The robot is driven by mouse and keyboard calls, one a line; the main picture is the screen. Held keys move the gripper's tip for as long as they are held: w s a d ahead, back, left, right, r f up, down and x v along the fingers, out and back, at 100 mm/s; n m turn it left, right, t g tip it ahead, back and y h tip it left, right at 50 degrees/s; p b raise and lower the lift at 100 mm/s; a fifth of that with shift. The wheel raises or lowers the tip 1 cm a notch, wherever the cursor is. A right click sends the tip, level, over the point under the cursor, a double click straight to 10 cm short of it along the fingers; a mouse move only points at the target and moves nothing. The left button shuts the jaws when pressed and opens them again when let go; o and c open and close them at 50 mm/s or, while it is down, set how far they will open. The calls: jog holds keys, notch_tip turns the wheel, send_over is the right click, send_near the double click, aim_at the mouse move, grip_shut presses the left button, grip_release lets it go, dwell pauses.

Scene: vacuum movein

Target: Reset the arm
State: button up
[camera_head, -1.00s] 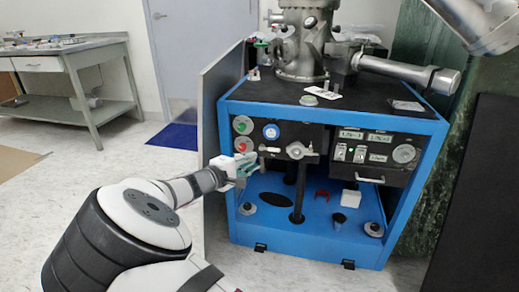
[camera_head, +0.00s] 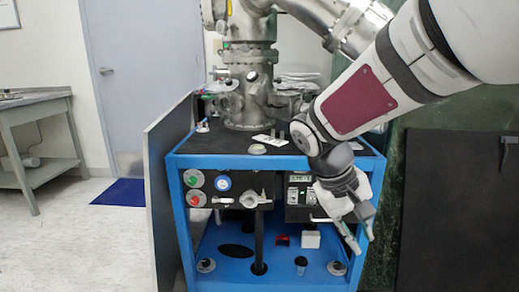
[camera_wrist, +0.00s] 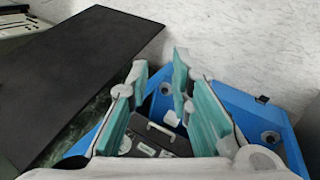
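My gripper (camera_head: 360,232) hangs at the front right of the blue vacuum cart (camera_head: 178,225), with its fingers pointing down. The two fingers are apart and nothing is between them. In the wrist view my gripper (camera_wrist: 172,90) also shows open, with teal finger pads. The cart's black control panel (camera_wrist: 160,140) shows beyond and between the fingers. My arm is raised and comes in from the upper right, in front of part of the panel's right side. I cannot tell whether a finger touches the cart.
A steel vacuum chamber (camera_head: 248,90) stands on the cart's top. A black panel (camera_head: 455,215) stands to the right. A grey side panel (camera_head: 165,180) is on the cart's left. A grey workbench (camera_head: 35,112) and a blue mat (camera_head: 120,192) are further left. The floor on the left is clear.

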jog(key=s+r+m+y, duration=0.2)
jog(key=s+y, duration=0.3)
jog(key=s, duration=2.3)
notch_tip(320, 180, up, 37)
jog(key=t+p, duration=0.3)
jog(key=p, duration=3.2)
jog(key=shift+s+d+t, duration=0.15)
jog(key=shift+t, duration=0.15)
